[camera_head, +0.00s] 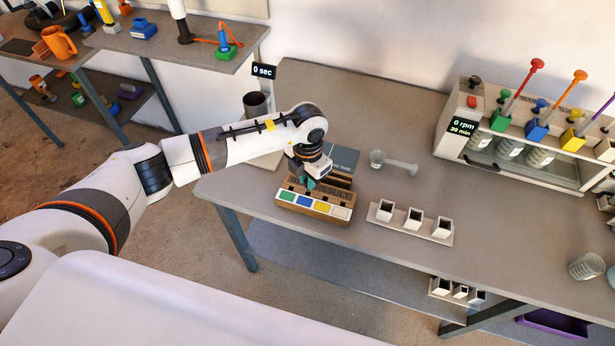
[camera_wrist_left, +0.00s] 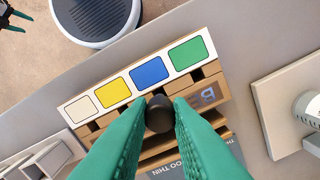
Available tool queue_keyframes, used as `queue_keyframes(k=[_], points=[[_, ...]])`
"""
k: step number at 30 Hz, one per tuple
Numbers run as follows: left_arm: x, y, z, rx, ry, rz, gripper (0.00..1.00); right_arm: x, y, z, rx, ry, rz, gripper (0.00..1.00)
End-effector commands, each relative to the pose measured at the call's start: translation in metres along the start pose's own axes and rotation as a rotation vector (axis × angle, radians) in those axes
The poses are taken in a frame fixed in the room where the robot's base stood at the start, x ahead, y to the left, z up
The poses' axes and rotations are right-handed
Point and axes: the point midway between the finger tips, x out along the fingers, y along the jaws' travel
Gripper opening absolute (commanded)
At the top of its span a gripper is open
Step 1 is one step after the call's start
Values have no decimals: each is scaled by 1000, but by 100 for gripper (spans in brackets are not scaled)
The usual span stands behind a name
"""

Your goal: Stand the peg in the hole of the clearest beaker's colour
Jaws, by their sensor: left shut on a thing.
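My left gripper (camera_head: 305,180) is over the wooden result block (camera_head: 318,212), its fingers pointing down. In the left wrist view its green fingers (camera_wrist_left: 159,125) are shut on a dark round peg (camera_wrist_left: 159,113). The block's front strip has green (camera_head: 288,196), blue (camera_head: 305,201), yellow (camera_head: 322,207) and pale (camera_head: 340,212) patches. The peg shows behind the strip, near the blue (camera_wrist_left: 149,72) and yellow (camera_wrist_left: 113,93) patches. I cannot tell whether it is in a hole. Several beakers (camera_head: 510,148) stand in the stirring machine at the right; their clearness is hard to judge.
The stirring machine (camera_head: 474,100) has green, blue and yellow blocks on top. A white holder (camera_head: 410,223) with square cups is right of the block. A clear glass vessel (camera_head: 398,167) lies behind it. A dark cup (camera_head: 255,104) stands behind my left arm.

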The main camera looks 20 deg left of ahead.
Motion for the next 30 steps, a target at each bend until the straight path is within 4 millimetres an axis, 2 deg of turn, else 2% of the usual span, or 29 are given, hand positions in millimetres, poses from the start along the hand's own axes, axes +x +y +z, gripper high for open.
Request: queue_keyframes(k=[30], points=[[5,0,0,0,0,0,0,7,-2,-1,-2,1,-3,50]])
